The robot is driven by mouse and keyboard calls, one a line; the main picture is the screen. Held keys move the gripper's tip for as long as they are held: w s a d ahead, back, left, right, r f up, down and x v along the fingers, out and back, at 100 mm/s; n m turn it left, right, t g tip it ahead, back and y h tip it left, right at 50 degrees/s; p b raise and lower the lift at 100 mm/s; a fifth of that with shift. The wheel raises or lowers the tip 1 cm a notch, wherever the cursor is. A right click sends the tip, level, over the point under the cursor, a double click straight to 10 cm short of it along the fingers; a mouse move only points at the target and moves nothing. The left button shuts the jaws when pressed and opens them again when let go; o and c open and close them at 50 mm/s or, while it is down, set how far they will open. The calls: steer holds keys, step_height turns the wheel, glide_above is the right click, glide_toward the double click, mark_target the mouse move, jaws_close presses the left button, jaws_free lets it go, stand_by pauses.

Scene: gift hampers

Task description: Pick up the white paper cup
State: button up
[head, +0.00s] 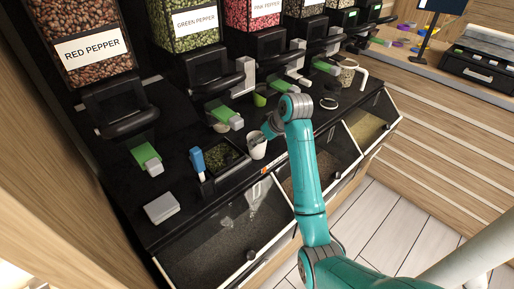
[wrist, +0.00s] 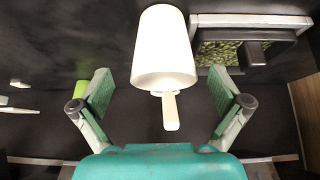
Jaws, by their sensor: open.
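The white paper cup (wrist: 163,45) is large in the upper middle of the wrist view, with a pale handle-like piece (wrist: 170,112) at its near end. In the head view the white cup (head: 257,148) stands on the black counter beside a tray of green peppercorns. My gripper (wrist: 160,92) is open. Its two green-padded fingers are apart on the left and right, and the cup's near end lies between their tips in the picture. I cannot tell whether they touch it. In the head view my gripper (head: 268,130) is right at the cup, partly hidden by my arm.
The tray of green peppercorns (head: 222,157) and a blue-handled tool (head: 198,162) are left of the cup. A white box (head: 161,207) lies further left. Pepper dispensers, including red pepper (head: 92,45), line the back. Clear-fronted bins (head: 215,240) form the counter's front.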

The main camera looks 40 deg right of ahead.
steer(key=x, duration=0.5)
steer(key=shift+s+a, duration=0.15)
steer(key=c, duration=0.9)
steer(key=shift+o, duration=0.2)
